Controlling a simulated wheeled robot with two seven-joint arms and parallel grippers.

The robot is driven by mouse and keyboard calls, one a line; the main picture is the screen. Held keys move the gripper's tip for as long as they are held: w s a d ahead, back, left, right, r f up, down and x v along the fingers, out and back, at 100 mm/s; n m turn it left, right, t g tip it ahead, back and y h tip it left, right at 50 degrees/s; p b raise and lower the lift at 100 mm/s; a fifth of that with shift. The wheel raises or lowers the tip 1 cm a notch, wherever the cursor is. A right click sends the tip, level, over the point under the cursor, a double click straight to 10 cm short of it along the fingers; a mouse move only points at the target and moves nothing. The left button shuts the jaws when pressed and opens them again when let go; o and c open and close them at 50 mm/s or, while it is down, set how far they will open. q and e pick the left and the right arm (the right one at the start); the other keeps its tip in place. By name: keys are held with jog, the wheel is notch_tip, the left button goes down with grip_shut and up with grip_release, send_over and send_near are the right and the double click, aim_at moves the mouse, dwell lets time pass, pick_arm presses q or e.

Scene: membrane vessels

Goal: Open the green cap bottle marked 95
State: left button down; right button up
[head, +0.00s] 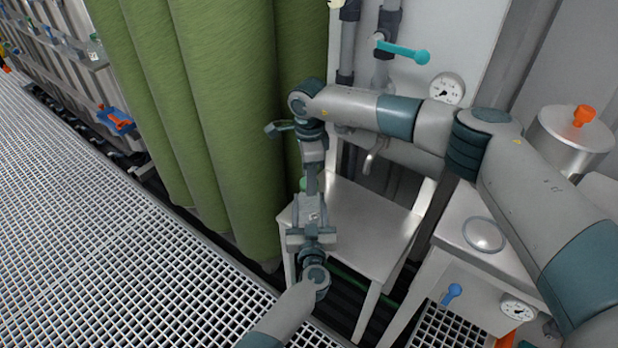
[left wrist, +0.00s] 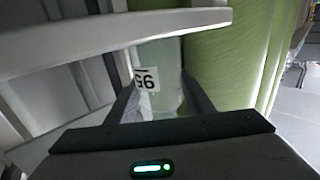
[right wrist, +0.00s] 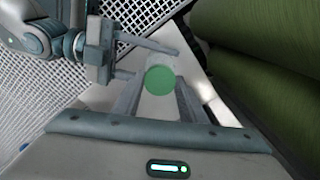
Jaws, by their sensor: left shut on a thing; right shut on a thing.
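The bottle (left wrist: 158,80) is pale and see-through, with a white label reading 95, upside down in the left wrist view. My left gripper (left wrist: 160,95) is shut on its body from the side. The green cap (right wrist: 160,80) is round and seen from above in the right wrist view, between the fingers of my right gripper (right wrist: 160,88), which is shut on it. In the head view, a little of the cap (head: 303,184) shows beside my right gripper (head: 311,188), above my left gripper (head: 312,218). Most of the bottle is hidden there. I cannot tell whether the cap is loose.
A pale stool-like table (head: 372,225) stands under and beside the grippers. Tall green membrane vessels (head: 215,110) rise close on the left. A second stand (head: 500,270) with a blue valve handle is at the right. Grated floor (head: 110,240) lies open at the left.

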jog(key=shift+r, duration=1.95)
pick_arm(q)
jog(key=c, duration=0.8)
grip_release()
jog(key=shift+o, duration=0.2)
jog(key=s+p, duration=0.1)
jog(key=s, duration=1.1)
jog(key=shift+d, duration=0.25)
pick_arm(e)
jog(key=shift+r, duration=0.65)
